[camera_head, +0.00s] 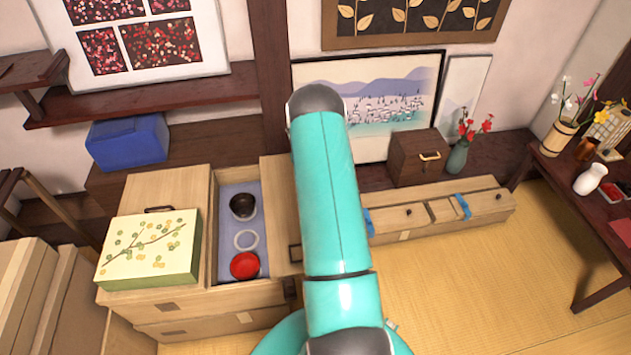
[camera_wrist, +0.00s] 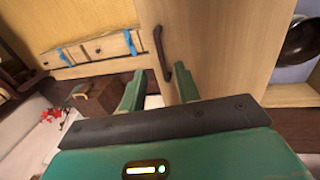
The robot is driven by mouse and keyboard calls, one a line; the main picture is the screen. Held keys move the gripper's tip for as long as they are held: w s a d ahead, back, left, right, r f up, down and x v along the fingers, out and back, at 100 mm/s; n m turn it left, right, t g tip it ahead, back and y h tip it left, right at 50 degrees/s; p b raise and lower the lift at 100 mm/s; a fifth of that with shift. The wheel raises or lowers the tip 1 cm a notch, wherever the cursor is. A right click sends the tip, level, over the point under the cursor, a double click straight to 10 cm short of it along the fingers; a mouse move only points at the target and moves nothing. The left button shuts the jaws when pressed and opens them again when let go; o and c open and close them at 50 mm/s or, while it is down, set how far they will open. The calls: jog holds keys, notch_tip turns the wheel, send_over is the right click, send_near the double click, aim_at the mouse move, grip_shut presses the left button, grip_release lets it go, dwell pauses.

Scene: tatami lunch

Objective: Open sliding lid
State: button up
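A wooden chest (camera_head: 226,303) has an open gap in its top between two pale wooden lid panels. My gripper (camera_wrist: 160,72) is open, with a finger on each side of the handle's near end. Contact cannot be told. In the head view my arm hides the gripper.
The gap holds a dark bowl (camera_head: 243,206), a white ring (camera_head: 246,240) and a red bowl (camera_head: 244,265). A floral box (camera_head: 148,250) sits on the left panel (camera_head: 170,187). A low drawer unit (camera_head: 440,212) stands right. Tatami (camera_head: 520,290) at right is clear.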

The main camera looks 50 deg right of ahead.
notch_tip(320, 180, up, 6)
jog(key=a, duration=0.1)
jog(key=shift+w, duration=0.35)
jog(key=shift+r, duration=0.15)
jog(key=a+r+n+t, duration=0.2)
jog(key=a+r, duration=0.9)
jog(key=r, duration=0.3)
jog(key=a+r+n+t, duration=0.1)
jog(key=a+r, duration=1)
jog(key=r, duration=0.2)
jog(key=s+a+r+n+t, duration=0.2)
jog(key=s+a+r, duration=0.6)
jog(key=s+a, duration=0.3)
jog(key=s+a+n+t+y, duration=0.1)
jog(key=s+a+n+t, duration=0.1)
jog(key=s+a, duration=0.7)
jog(key=shift+s+a+r+y, duration=0.15)
jog(key=shift+s+a+y, duration=0.25)
jog(key=shift+s, duration=0.6)
jog(key=shift+d, duration=0.2)
